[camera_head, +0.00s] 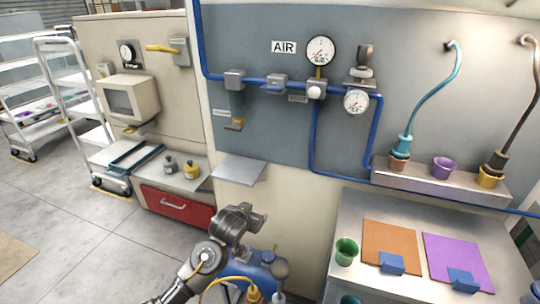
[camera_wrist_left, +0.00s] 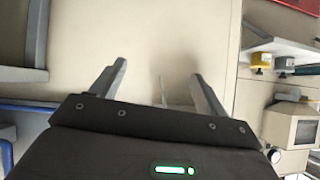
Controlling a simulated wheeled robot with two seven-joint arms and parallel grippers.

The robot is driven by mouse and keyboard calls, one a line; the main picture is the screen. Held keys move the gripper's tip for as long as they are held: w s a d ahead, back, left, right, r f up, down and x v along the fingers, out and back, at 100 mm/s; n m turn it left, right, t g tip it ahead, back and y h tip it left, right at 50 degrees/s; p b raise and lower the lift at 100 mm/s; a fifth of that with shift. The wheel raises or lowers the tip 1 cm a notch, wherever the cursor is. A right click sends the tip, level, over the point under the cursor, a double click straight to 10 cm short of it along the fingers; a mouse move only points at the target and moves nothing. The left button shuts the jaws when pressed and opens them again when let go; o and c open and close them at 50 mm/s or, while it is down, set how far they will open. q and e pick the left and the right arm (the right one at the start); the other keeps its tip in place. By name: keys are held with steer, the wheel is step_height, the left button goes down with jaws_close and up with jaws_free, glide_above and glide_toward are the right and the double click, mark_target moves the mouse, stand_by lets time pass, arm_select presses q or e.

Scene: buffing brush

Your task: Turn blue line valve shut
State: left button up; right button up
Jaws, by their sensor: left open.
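The blue line (camera_head: 210,74) runs down and then across the grey wall panel under an AIR sign. On it sit a grey block fitting (camera_head: 234,80), a blue valve-like fitting (camera_head: 276,84) and a pale round knob (camera_head: 315,91). Which part is the shut-off is too small to tell. My left gripper (camera_head: 240,221) is low in front of the panel, well below the line and apart from it. In the left wrist view its fingers (camera_wrist_left: 158,72) are spread with nothing between them. My right gripper is not shown.
A small grey shelf (camera_head: 239,169) juts out above my left gripper. Two gauges (camera_head: 320,50) (camera_head: 356,101) are on the panel. A ledge with cups (camera_head: 440,190) and a bench with orange and purple mats (camera_head: 389,243) are at right. A red drawer (camera_head: 175,205) is at left.

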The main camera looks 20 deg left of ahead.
arm_select(q)
steer(key=w+d+r+t+b, duration=0.1)
steer(key=w+r+t, duration=0.1)
steer(key=r, duration=0.7)
steer(key=w+d+r+t, duration=0.1)
steer(key=r, duration=0.9)
steer(key=t+h, duration=0.1)
steer(key=t, duration=0.3)
glide_toward(271, 90)
steer(key=w+p, duration=0.3)
steer(key=w, duration=0.5)
steer(key=shift+w+d+p, duration=0.1)
steer(key=shift+w+p, duration=0.2)
steer(key=shift+w+d, duration=0.1)
steer(key=shift+w, duration=0.4)
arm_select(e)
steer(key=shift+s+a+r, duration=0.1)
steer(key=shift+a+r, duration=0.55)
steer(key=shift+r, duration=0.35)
arm_select(q)
steer(key=c, duration=1)
